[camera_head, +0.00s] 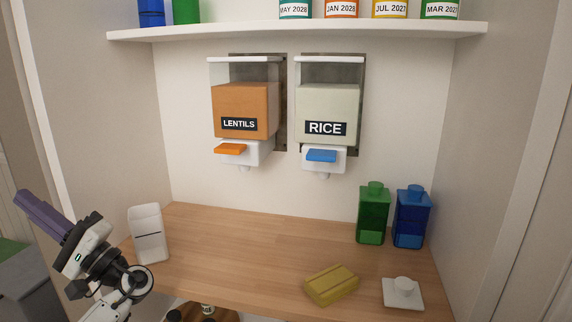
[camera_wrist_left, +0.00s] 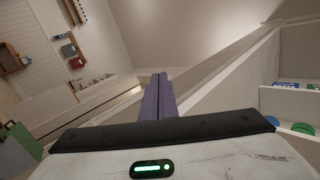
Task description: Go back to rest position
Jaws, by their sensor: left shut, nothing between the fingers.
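My left gripper (camera_head: 24,197) is at the left edge of the head view, in front of the alcove's left side wall. Its purple fingers point up and to the left, and the arm comes up from the bottom left. In the left wrist view the two purple fingers (camera_wrist_left: 159,76) lie side by side, shut and empty. The gripper touches nothing that I can see. My right gripper is not in view.
A white container (camera_head: 149,233) stands on the wooden counter (camera_head: 235,250) near my left arm. A yellow block (camera_head: 331,284), white lid (camera_head: 403,293), and green (camera_head: 373,215) and blue bottles (camera_head: 411,219) are to the right. Lentils (camera_head: 243,108) and rice dispensers (camera_head: 327,112) hang behind.

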